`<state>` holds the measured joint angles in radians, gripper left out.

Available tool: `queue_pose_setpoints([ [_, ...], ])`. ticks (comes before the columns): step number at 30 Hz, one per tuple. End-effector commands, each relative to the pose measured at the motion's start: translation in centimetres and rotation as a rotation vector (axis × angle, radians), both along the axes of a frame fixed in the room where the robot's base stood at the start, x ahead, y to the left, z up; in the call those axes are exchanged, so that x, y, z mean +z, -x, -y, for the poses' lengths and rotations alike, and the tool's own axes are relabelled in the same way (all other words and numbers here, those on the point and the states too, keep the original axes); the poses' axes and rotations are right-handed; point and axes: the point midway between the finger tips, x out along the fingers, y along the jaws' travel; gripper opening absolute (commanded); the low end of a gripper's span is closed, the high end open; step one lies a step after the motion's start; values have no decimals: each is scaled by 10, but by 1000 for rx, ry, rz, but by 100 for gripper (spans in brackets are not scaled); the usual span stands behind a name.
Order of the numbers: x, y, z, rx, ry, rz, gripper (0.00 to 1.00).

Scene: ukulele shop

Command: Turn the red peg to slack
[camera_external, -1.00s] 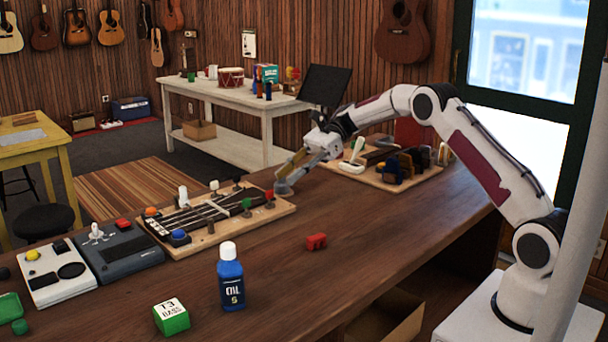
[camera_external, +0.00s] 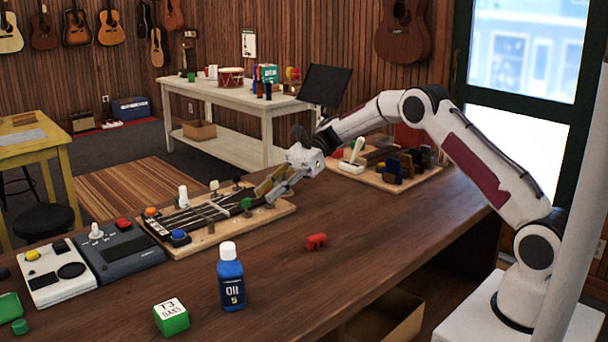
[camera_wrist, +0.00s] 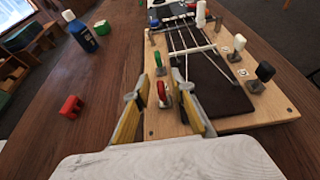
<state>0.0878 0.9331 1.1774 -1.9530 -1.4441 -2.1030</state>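The red peg (camera_wrist: 162,90) stands at the near corner of the wooden board, its head between the two fingers of my gripper (camera_wrist: 159,86) in the wrist view. The fingers are apart, with a visible gap, and do not appear to press on the peg. In the external view my gripper (camera_external: 268,193) reaches down over the board's right end and hides the red peg. The green peg (camera_wrist: 158,62) stands just beyond it and also shows in the external view (camera_external: 246,204). The board (camera_external: 205,240) carries a fretted neck with strings (camera_wrist: 190,40).
White (camera_wrist: 240,42) and black (camera_wrist: 265,71) pegs stand on the board's other side. A small red block (camera_external: 316,242) lies on open bench. A blue oil bottle (camera_external: 231,283) and a green box (camera_external: 171,318) stand nearer the front. A tool board (camera_external: 400,183) lies right.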

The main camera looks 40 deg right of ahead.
Motion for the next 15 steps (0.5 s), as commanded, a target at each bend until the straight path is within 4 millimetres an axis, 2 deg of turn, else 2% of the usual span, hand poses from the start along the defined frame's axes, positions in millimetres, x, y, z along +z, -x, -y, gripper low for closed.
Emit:
queue_pose_setpoints([
  [9, -1, 0, -1, -1, 0, 0, 24],
  [12, -1, 0, -1, -1, 0, 0, 0],
  [15, 0, 0, -1, -1, 0, 0, 0],
])
